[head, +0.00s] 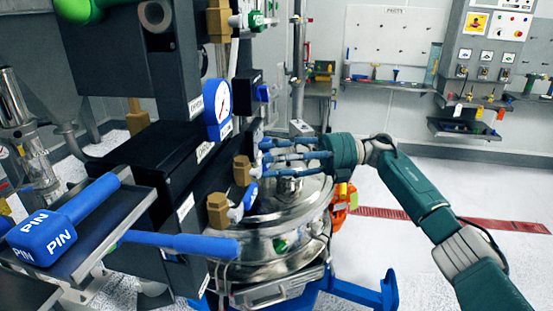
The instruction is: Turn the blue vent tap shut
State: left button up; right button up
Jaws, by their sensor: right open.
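Brass valve bodies sit on the dark panel: an upper one (241,170) and a lower one (218,210). A blue tap handle (250,195) shows beside the lower body. I cannot tell for sure which blue handle is the vent tap. My right gripper (268,151) reaches in from the right, its blue fingers pointing left and spread apart, with the tips close to the upper brass body. The fingers partly cover what is there, and I cannot tell whether they touch a handle. My left gripper is not in view.
A round steel vessel (280,240) stands below my right gripper. A white-faced gauge (217,110) is on the panel. A blue PIN-marked tool (62,220) lies on a dark tray at left, and a blue bar (180,243) juts out nearby. The floor at right is largely open.

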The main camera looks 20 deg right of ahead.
jog(key=v, duration=1.2)
jog(key=shift+d, duration=0.1)
